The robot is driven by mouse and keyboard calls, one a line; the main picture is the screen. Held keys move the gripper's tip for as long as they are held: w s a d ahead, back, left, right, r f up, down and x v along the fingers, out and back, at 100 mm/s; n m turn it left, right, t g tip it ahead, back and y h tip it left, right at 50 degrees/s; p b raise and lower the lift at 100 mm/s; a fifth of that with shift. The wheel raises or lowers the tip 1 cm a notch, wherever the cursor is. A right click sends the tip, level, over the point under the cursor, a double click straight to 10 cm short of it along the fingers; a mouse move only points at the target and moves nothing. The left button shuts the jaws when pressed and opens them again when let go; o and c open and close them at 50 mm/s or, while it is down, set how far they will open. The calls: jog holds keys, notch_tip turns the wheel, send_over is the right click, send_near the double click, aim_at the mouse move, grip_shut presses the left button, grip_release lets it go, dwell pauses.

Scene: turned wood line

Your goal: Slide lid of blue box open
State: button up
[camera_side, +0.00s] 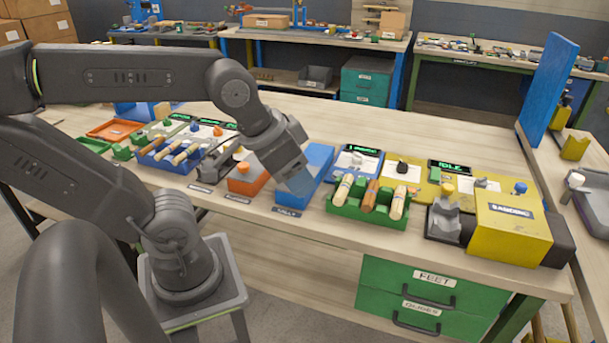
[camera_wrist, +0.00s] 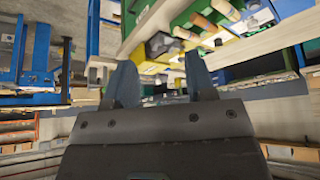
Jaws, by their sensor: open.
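The blue box (camera_side: 318,161) stands on the wooden bench in the side view, between an orange block and a green tray. A small label lies in front of it. My gripper (camera_side: 299,183) reaches down from the left over the near part of the box and hides some of it. I cannot tell whether it touches the box, or where the lid meets the body. In the wrist view my gripper (camera_wrist: 160,72) has its two fingers spread, with nothing held between them. I cannot surely pick out the box in the wrist view.
A green tray (camera_side: 368,211) of wood-handled tools sits right of the box. A yellow box (camera_side: 508,230) stands at the right end. An orange block (camera_side: 246,181) is close on the left. The bench behind is mostly clear; a blue upright panel (camera_side: 549,88) stands at right.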

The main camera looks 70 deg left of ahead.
jog(key=shift+o, duration=0.8)
jog(key=w+a+n+g+y, duration=0.1)
jog(key=w+a+n+g, duration=0.1)
jog(key=w+a, duration=0.4)
jog(key=a+n, duration=0.1)
jog(key=a, duration=0.1)
jog(key=shift+w+a+g, duration=0.15)
jog(key=shift+a+g, duration=0.2)
jog(key=shift+g, duration=0.05)
jog(key=w+a+f+n+g+h, duration=0.1)
jog(key=a+f+n, duration=0.1)
jog(key=a, duration=0.5)
jog(key=w+a+f+n+g, duration=0.1)
jog(key=w+a+n+g, duration=0.1)
jog(key=a, duration=0.5)
jog(key=f, duration=1.4)
jog(key=shift+s+f, duration=0.2)
jog(key=shift+c, duration=0.2)
grip_shut()
